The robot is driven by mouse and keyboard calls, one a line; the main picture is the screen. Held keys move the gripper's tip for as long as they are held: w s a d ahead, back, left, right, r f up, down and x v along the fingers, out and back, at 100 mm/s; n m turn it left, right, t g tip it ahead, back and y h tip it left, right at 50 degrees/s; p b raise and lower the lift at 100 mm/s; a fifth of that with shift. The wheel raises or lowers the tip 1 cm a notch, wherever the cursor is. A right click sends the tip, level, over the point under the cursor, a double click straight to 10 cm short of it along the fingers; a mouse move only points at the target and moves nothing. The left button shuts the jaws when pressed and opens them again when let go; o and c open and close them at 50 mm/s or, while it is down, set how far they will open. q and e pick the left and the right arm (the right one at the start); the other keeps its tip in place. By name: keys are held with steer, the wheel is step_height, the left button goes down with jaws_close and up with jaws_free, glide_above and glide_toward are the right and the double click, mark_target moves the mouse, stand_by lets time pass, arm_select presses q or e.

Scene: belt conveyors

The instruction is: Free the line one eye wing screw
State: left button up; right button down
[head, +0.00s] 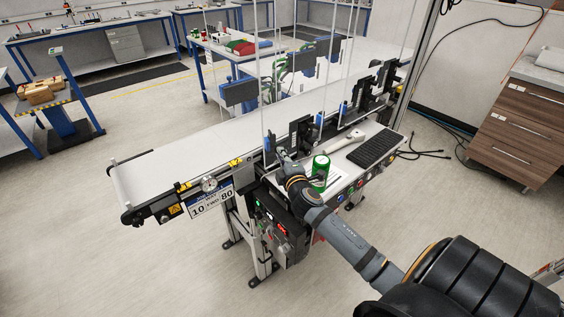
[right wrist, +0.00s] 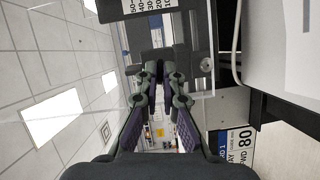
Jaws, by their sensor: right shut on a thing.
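My right gripper (head: 284,156) reaches in from the lower right to the near side of the white belt conveyor (head: 190,150), beside a dark upright bracket (head: 299,133). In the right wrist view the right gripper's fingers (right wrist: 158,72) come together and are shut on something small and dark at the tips. It is at the place of the wing screw, but the fingertips hide most of it, so its turn and thread do not show. A printed scale (right wrist: 150,6) and a grey block with a round knob (right wrist: 206,64) are close by. My left gripper is not in view.
A green can (head: 320,166), a white handheld tool (head: 343,141) and a black keyboard (head: 374,148) are on the side shelf right of my gripper. A control box (head: 279,228) hangs below. Thin vertical posts rise along the belt. The near belt end is empty.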

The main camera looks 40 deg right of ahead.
steer(key=shift+n+t+b, duration=0.7)
steer(key=shift+n+b, duration=1.1)
steer(key=c, duration=1.5)
jaws_free()
steer(key=shift+w+f, duration=0.1)
steer(key=v, duration=1.2)
steer(key=shift+f, duration=0.1)
